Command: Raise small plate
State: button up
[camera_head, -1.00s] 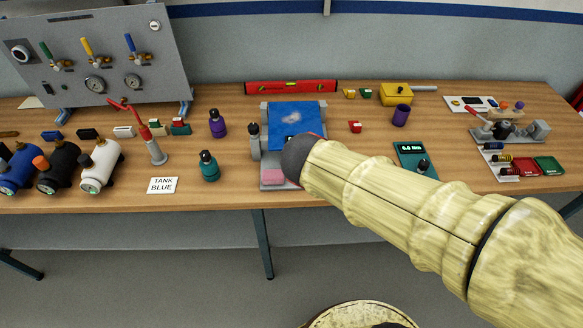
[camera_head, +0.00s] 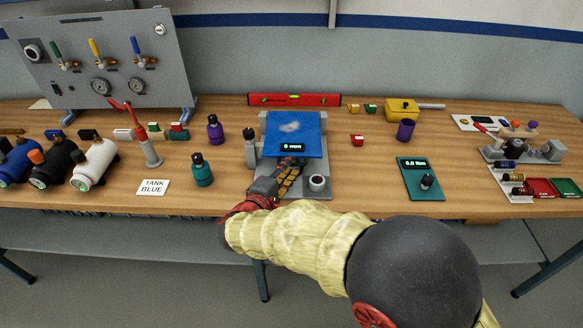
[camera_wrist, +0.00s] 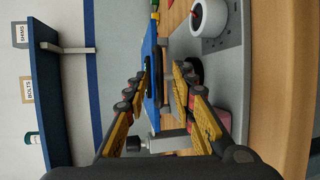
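A blue plate (camera_head: 296,130) lies level on a grey stand (camera_head: 318,194) in the middle of the table. A small "0 mm" display (camera_head: 292,147) shows at its front edge. My gripper (camera_head: 290,164) is low in front of the plate, over the stand's base. In the wrist view, the plate (camera_wrist: 151,75) is edge-on between the two yellow fingers of my gripper (camera_wrist: 162,70). The fingers are spread, one on the upper side and one on the lower side, with gaps visible. I cannot tell whether either finger touches the plate.
On the stand are a white cylinder (camera_head: 318,183) at right and a grey post with a black knob (camera_head: 250,148) at left. A teal bottle (camera_head: 201,170) stands left, a green meter (camera_head: 420,178) right. A red level (camera_head: 294,100) lies behind.

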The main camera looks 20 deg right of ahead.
jog(key=shift+x, duration=1.15)
jog(key=shift+c, duration=1)
jog(key=c, duration=0.4)
grip_shut()
